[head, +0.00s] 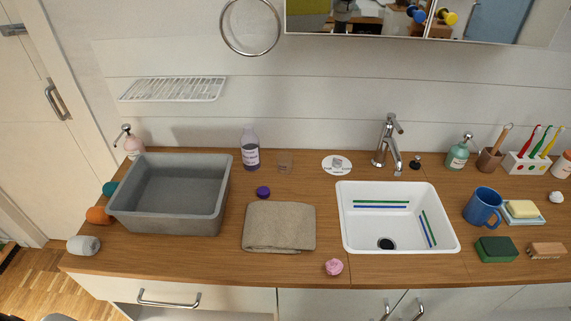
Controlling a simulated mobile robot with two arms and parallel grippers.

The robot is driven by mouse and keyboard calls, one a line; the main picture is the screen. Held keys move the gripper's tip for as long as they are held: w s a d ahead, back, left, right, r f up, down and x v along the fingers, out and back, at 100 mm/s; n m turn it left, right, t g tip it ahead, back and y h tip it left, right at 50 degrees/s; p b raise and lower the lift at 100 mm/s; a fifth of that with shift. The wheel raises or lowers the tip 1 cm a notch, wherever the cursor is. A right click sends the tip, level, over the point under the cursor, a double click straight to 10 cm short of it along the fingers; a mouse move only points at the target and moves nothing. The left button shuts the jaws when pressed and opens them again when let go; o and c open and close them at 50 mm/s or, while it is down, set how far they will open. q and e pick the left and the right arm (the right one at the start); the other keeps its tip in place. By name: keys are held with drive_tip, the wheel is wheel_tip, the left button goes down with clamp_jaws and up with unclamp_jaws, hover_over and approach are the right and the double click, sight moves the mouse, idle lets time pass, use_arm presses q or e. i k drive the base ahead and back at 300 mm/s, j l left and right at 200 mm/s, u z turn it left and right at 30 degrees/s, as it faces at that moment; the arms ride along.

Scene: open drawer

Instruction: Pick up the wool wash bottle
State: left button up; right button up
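A clear bottle with purple liquid and a pale label (250,152) stands upright at the back of the wooden counter, against the wall. It looks like the wool wash bottle, but its label is too small to read. Its neck looks uncapped, and a small purple cap (263,192) lies on the counter in front of it. Neither of my grippers is in view.
A grey basin (218,205) stands left of the bottle. A small clear cup (286,163) is just right of it. A folded beige towel (280,227) lies in front. The white sink (400,245) and chrome faucet (383,145) are further right, with a blue mug (481,206) beyond.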

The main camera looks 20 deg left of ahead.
sight(249, 142)
drive_tip(key=i+l+u, duration=0.15)
drive_tip(key=l, duration=0.8)
drive_tip(key=l+u, duration=0.1)
drive_tip(key=l, duration=0.85)
drive_tip(key=i, duration=0.05)
